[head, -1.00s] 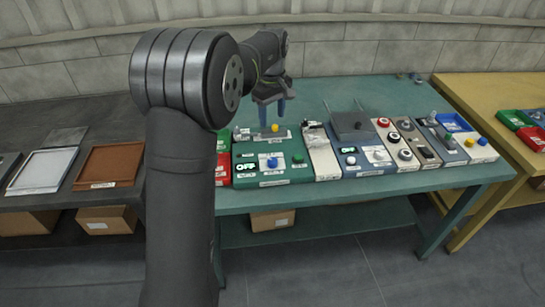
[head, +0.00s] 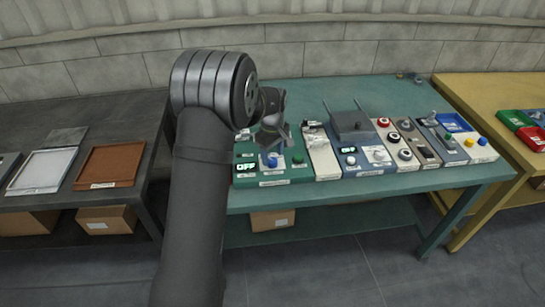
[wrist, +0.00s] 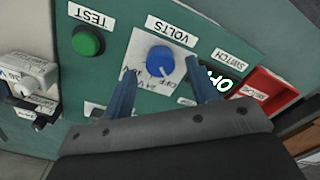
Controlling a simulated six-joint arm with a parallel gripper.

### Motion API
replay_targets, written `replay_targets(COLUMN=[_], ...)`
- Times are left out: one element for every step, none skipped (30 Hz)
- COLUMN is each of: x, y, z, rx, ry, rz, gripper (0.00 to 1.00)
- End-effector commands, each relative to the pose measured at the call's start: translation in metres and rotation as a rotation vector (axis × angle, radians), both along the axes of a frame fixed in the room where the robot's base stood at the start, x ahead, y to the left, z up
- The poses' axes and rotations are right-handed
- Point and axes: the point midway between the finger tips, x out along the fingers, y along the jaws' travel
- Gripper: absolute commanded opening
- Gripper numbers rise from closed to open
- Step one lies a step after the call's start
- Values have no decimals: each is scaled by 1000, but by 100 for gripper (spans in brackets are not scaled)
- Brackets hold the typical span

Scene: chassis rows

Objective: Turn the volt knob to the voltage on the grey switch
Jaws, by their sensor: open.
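The blue volt knob (head: 273,161) is on a white dial plate on the green panel (head: 265,179). In the wrist view the knob (wrist: 160,60) sits under a VOLTS label, with dial markings partly hidden. My gripper (wrist: 160,67) is open, its blue fingers on either side of the knob; contact cannot be told. In the head view my gripper (head: 272,143) is just above and behind the knob. A display (wrist: 215,82) reads OFF, partly covered by a finger. A SWITCH label (wrist: 234,60) is beside it. I cannot tell which part is the grey switch.
A green TEST button (wrist: 87,41) is beside the dial plate. A red tray (wrist: 268,92) borders the panel. A cream panel with a pale lever block (wrist: 32,72) is close on the other side. More panels (head: 405,150) line the bench.

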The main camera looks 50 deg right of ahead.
Motion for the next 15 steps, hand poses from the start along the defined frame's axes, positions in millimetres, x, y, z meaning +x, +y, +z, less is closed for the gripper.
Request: replay_targets(x=[0, 0, 0, 0, 0, 0, 0, 0, 0, 0, 0, 0, 0, 0, 0], y=[1, 1, 0, 0, 0, 0, 0, 0, 0, 0, 0, 0, 0, 0, 0], z=[-6, -9, -11, -13, -14, -16, -16, -17, -17, -17, -17, -17, -17, -17, -17], rx=[2, 2, 1, 1, 0, 0, 0, 0, 0, 0, 0, 0, 0, 0, 0], ry=[1, 1, 1, 0, 0, 0, 0, 0, 0, 0, 0, 0, 0, 0, 0], rz=[0, 0, 0, 0, 0, 0, 0, 0, 0, 0, 0, 0, 0, 0, 0], gripper=[54, 54, 54, 54, 54, 54, 54, 54, 54, 54, 54, 54, 54, 54, 48])
